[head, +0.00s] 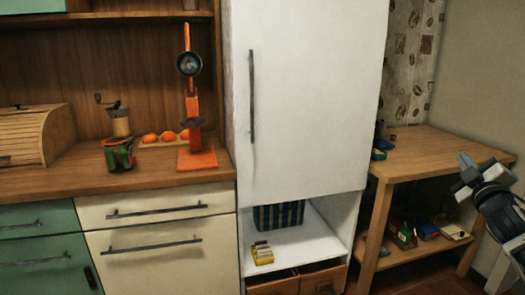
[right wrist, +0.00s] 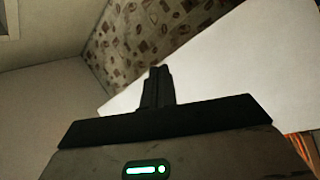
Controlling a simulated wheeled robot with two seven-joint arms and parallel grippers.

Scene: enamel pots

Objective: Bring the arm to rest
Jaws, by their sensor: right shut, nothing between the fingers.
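My right gripper (head: 466,170) is at the right edge of the head view, raised in front of the wooden side table. It also shows in the right wrist view (right wrist: 157,88), where its dark fingers are together with nothing between them. It points up toward the patterned wall covering and the white cabinet front. It touches nothing that I can see. My left gripper is not in view.
A white tall cabinet (head: 305,90) with a long handle stands in the middle. Its open lower shelf (head: 310,240) holds a striped basket (head: 278,216) and a yellow box (head: 262,253). A wooden side table (head: 440,148) with a mostly bare top stands at right. A wooden counter (head: 60,184) is at left.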

